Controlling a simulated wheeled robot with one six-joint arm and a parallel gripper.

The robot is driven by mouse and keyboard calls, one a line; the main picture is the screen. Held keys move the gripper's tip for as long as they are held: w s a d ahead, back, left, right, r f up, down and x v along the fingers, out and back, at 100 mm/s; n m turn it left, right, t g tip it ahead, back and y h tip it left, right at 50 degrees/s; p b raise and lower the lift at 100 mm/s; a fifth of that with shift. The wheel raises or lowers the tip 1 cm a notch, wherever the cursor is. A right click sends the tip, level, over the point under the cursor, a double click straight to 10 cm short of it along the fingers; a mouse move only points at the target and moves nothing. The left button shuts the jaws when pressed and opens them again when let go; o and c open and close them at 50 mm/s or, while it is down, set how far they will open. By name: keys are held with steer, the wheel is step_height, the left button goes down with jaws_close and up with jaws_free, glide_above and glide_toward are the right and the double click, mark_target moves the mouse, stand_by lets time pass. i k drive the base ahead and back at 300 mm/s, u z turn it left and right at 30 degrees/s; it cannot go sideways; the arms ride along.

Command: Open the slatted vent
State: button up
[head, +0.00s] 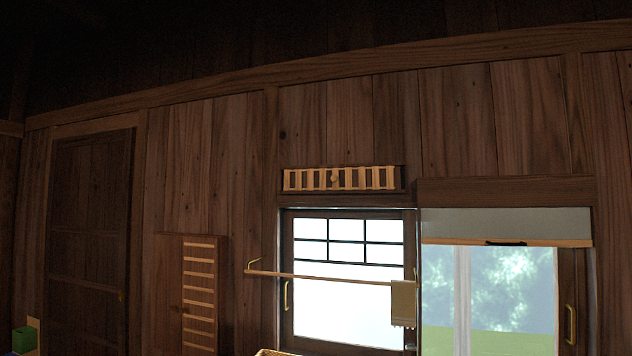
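The slatted vent (312,179) is a wide, low wooden frame high on the plank wall, just above the left window. It has a row of pale upright slats with dark gaps between them. A small round knob (334,178) shows near its middle. I cannot tell whether the dark gaps are openings or a backing board. My gripper is not in view.
Below the vent are a paned window (340,300) and a thin rail (330,277) with a cloth (403,303). A window with a partly lowered blind (510,222) is at right. A slatted wooden panel (199,295) and dark door (90,240) are at left.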

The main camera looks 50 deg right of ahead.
mark_target(389, 169)
steer(key=z, duration=0.35)
steer(key=i, duration=0.8)
steer(key=z, duration=0.5)
